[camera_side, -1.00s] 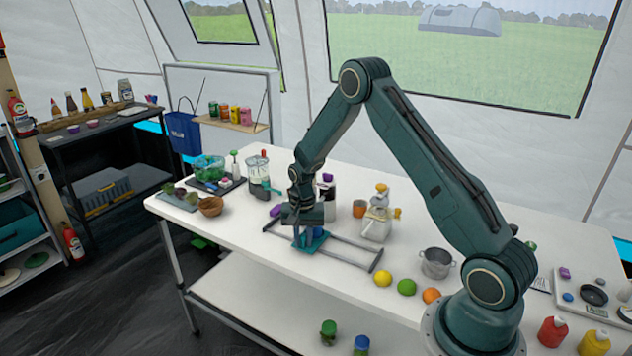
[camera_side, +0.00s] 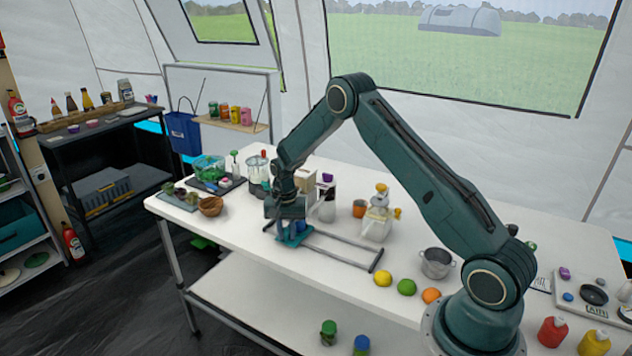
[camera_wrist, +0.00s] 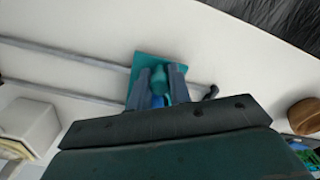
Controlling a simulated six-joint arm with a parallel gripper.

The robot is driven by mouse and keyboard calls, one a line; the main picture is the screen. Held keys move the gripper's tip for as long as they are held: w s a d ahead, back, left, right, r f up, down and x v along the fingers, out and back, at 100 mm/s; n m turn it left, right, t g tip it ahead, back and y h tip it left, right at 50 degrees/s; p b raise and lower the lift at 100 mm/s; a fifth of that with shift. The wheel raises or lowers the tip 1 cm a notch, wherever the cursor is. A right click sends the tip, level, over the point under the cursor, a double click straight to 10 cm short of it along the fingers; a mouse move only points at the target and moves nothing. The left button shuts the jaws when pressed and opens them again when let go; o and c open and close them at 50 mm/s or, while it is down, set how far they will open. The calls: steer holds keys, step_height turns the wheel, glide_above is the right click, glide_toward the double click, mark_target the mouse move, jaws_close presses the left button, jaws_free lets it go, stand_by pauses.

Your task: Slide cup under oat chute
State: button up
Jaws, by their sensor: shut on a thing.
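A teal carriage plate (camera_side: 291,238) sits on two grey rails (camera_side: 345,246), near their left end in the side view. In the wrist view the teal plate (camera_wrist: 150,62) bears a teal knob (camera_wrist: 159,74) with a blue part (camera_wrist: 158,101) beside it. My gripper (camera_wrist: 160,84) points down with its fingers shut on the teal knob. The blue part may be the cup, but the fingers hide much of it. A beige and white box-like dispenser (camera_side: 304,182), possibly the oat chute, stands behind my gripper.
A wooden bowl (camera_side: 211,206) stands left of the rails. A blender (camera_side: 258,172) is behind. An orange mug (camera_side: 359,208) and a juicer-like machine (camera_side: 378,220) stand right of the dispenser. A lemon (camera_side: 383,279) lies near the rails' right end. The right rail length is clear.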

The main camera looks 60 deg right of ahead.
steer(key=shift+w, duration=2.4)
steer(key=o, duration=0.8)
steer(key=shift+c, duration=0.2)
steer(key=shift+r, duration=0.1)
step_height(320, 180, up, 7)
